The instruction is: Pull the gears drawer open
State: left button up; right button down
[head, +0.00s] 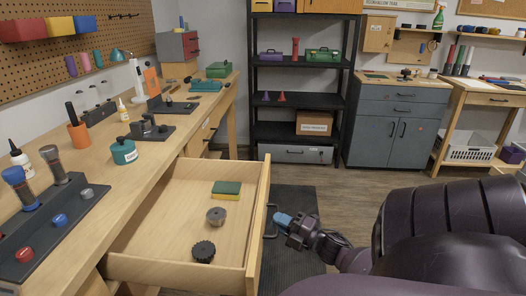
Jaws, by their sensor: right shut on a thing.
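The wooden gears drawer (165,235) stands pulled out from the workbench at the left, its inside in clear view. In it lie a grey gear-like part (216,215), a black toothed gear (204,251) and a green and yellow sponge-like block (226,190). The drawer's front panel (257,225) faces right, towards my right gripper (279,221). The right gripper is shut on the drawer handle (270,236), at the outer side of the front panel. The fingertips partly hide the handle. My left gripper is not in view.
The workbench top (150,180) above the drawer carries bottles, tools and a teal tape roll (123,151). A black shelf (300,100) and a grey cabinet (390,120) stand at the back. Floor shows between drawer and cabinet, with a dark mat (290,200) beside the drawer.

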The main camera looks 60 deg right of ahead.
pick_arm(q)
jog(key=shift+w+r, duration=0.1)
pick_arm(e)
jog(key=shift+s+d, duration=0.3)
jog(key=shift+s, duration=0.45)
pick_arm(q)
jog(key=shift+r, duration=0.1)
pick_arm(e)
jog(key=c, duration=1.2)
grip_release()
jog(key=shift+o, duration=0.2)
jog(key=s+f, duration=0.1)
jog(key=s, duration=0.9)
jog(key=shift+s+f, duration=0.35)
jog(key=shift+f, duration=0.05)
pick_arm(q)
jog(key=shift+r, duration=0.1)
